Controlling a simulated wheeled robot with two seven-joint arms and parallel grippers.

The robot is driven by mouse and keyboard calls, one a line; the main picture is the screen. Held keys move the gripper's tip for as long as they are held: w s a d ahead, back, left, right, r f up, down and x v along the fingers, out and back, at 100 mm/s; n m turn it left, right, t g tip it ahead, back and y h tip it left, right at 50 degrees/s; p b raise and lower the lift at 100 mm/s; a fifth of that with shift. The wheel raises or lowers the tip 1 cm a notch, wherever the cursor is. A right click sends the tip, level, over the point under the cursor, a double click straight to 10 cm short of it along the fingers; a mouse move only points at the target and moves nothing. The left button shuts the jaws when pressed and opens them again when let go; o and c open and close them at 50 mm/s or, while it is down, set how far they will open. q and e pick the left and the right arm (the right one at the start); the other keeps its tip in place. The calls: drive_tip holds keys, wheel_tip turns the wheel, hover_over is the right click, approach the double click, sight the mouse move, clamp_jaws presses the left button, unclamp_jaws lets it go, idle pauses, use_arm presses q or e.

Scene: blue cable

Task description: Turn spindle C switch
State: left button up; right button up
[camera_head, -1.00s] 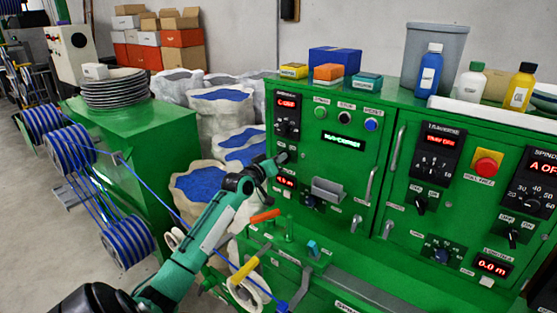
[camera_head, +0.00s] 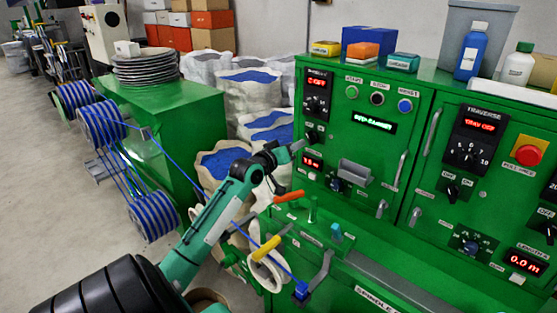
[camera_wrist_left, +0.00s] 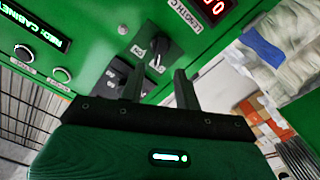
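The spindle C panel (camera_head: 316,93) is black with a red display that seems to read C OFF, on the left of the green cabinet. The spindle C switch (camera_head: 313,136) is a small dark knob below that panel. In the left wrist view the switch (camera_wrist_left: 158,53) shows just beyond the fingertips, roughly in line with the gap between them. My left gripper (camera_head: 297,147) is at the cabinet face beside the switch; in the wrist view its two fingers (camera_wrist_left: 158,78) stand apart with nothing between them. Whether they touch the knob cannot be told. My right gripper is out of view.
The length C display (camera_head: 313,162) sits just below the switch. A grey holder (camera_head: 354,173) juts from the cabinet to the right. White sacks (camera_head: 254,90) stand behind my left arm.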

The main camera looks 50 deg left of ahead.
use_arm(q)
drive_tip(key=s+b, duration=0.2)
drive_tip(key=s, duration=0.5)
drive_tip(key=shift+s+d, duration=0.2)
drive_tip(key=shift+d, duration=0.2)
